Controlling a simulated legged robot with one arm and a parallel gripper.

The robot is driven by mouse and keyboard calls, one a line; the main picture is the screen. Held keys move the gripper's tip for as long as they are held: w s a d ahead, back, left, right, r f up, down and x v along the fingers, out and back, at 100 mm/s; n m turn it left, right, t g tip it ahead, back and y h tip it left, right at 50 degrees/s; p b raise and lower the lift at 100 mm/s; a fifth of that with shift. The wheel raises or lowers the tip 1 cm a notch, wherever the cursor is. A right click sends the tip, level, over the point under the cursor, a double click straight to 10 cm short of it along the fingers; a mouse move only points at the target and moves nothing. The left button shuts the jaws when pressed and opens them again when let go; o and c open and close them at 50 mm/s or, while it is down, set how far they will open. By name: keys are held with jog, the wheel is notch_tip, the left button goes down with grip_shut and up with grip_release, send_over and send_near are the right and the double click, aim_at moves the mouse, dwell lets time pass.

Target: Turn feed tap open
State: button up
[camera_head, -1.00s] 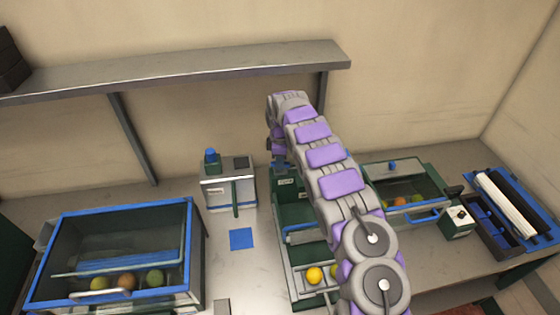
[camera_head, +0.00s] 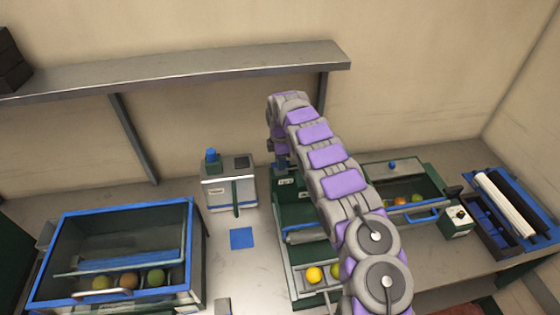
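My arm reaches from the bottom right up over the green feed machine (camera_head: 290,210) in the middle of the bench. My gripper (camera_head: 281,164) points down at the machine's back end, close to a small labelled part there. Its fingers are small and partly hidden by my own wrist, so I cannot tell whether they are open or touching anything. No feed tap can be made out clearly at the gripper. A yellow fruit (camera_head: 314,275) lies in the machine's front tray, with another partly behind my arm.
A blue-rimmed bin (camera_head: 120,207) with several fruits stands at left. A grey box with a blue knob (camera_head: 211,156) stands left of the gripper. A green tray (camera_head: 425,180) with fruit and a small control box (camera_head: 458,220) are at right. A shelf (camera_head: 180,68) runs above.

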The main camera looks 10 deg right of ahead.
jog(key=shift+o, duration=0.6)
jog(key=shift+s, duration=0.1)
notch_tip(320, 180, up, 17)
jog(key=p, duration=0.3)
jog(key=shift+r, duration=0.15)
